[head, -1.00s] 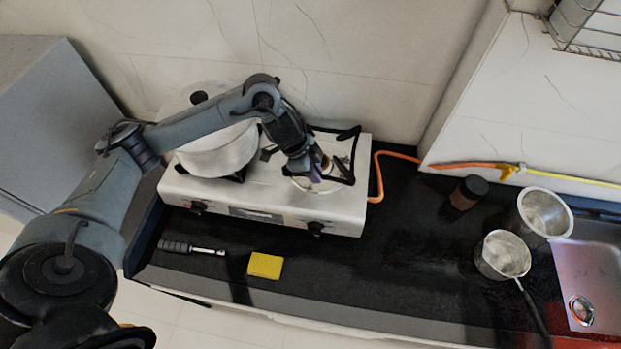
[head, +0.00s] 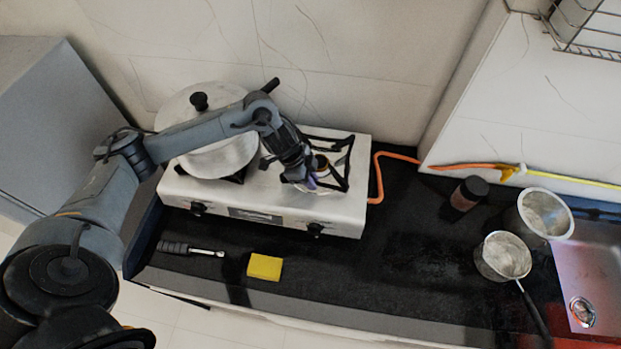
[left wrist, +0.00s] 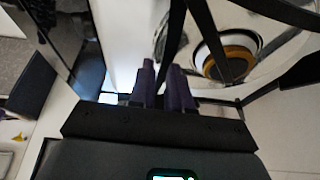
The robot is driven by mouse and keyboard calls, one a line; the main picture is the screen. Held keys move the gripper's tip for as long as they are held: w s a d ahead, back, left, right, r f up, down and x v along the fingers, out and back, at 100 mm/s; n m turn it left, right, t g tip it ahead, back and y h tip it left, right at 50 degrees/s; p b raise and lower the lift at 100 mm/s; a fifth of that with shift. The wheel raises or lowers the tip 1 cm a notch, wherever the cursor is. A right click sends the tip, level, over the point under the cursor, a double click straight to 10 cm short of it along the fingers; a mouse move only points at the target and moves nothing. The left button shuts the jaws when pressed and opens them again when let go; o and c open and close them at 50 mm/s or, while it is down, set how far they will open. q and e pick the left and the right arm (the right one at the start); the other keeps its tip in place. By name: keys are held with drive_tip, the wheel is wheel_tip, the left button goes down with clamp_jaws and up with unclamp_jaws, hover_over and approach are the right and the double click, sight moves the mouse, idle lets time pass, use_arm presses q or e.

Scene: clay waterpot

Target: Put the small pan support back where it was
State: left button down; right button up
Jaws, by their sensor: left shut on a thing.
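The small pan support (head: 348,165) is a black metal frame over the right side of the white gas stove (head: 270,217). In the left wrist view its dark bars (left wrist: 202,28) cross in front of the round brass-ringed burner (left wrist: 212,68). My left gripper (head: 312,181) is at the support's left front side, shut on one of its bars; its purple fingers (left wrist: 162,72) stand close together in the wrist view. Whether the support rests flat on the stove I cannot tell. My right gripper is not in view.
A large lidded pot (head: 215,155) stands on the left burner, close under my left forearm. A yellow sponge (head: 265,267) and a black-handled tool (head: 190,249) lie on the dark counter in front. An orange hose (head: 377,175) runs right of the stove.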

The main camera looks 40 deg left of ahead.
use_arm(q)
drive_tip(key=shift+f, duration=0.2)
drive_tip(key=shift+f, duration=0.3)
drive_tip(key=c, duration=1.1)
unclamp_jaws()
